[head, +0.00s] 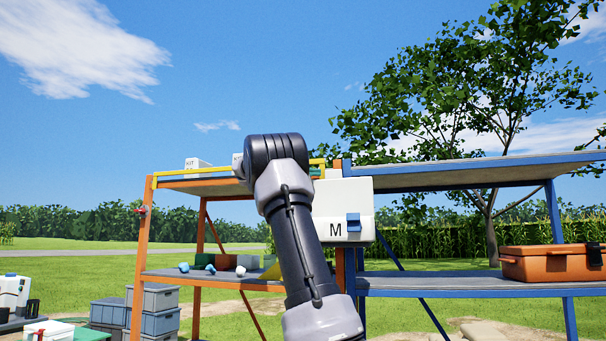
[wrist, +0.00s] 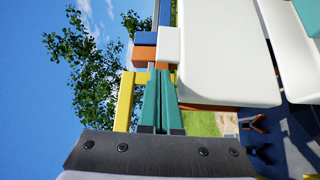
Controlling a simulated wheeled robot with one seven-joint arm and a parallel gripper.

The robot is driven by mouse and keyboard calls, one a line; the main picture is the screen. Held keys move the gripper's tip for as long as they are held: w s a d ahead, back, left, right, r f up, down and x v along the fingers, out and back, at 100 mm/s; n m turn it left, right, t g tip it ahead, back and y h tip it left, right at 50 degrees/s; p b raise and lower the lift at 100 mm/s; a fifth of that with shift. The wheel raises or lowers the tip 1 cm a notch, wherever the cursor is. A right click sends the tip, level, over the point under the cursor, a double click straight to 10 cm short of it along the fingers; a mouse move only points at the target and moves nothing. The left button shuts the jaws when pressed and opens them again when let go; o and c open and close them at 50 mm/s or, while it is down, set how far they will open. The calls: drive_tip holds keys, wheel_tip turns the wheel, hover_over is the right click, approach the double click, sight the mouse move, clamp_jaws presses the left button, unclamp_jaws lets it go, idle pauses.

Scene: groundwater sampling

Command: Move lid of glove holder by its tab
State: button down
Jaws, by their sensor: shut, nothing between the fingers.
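The glove holder (head: 330,229) is a white box marked M with a blue piece at its front, mounted by the shelf posts. Its white lid (head: 345,188) covers the upper part. In the wrist view, which is turned sideways, the lid (wrist: 225,50) fills the upper right. A small white block, seemingly the tab (wrist: 168,46), sticks out from the lid's edge. My gripper (wrist: 160,73) has green fingers that are shut and empty. The fingertips are just short of the tab in the picture; I cannot tell whether they touch.
An orange shelf (head: 195,275) with a yellow rail (head: 205,171) stands left, holding small items. A blue shelf (head: 460,285) on the right holds an orange case (head: 545,264). Grey crates (head: 153,310) are stacked at lower left. The yellow bar (wrist: 125,103) passes close beside my fingers.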

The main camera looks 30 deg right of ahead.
drive_tip(key=shift+x, duration=1.4)
